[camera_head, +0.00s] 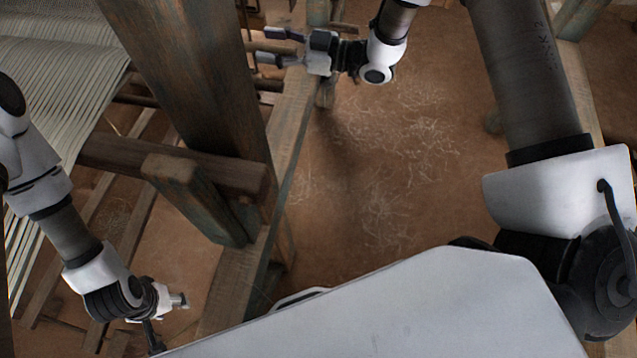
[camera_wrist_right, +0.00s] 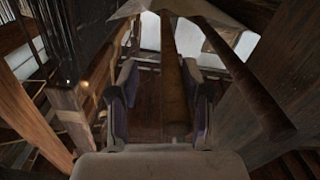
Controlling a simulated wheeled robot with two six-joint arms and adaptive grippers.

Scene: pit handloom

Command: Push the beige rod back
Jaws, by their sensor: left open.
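In the right wrist view a long brown rod (camera_wrist_right: 174,75) runs away from the camera between the fingers of my right gripper (camera_wrist_right: 160,78). A second dark rod (camera_wrist_right: 242,80) slants down to the right. I cannot tell whether either is the beige rod; their colour looks brown in this light. My left gripper (camera_head: 168,320) is open and empty low at the left, below the loom's beam end.
A thick wooden loom post (camera_head: 205,80) and a cross beam (camera_head: 220,172) stand between my arms. Stretched pale warp threads (camera_head: 60,60) fill the upper left. The brown earth floor (camera_head: 390,170) at the centre is open, with loose thread scraps.

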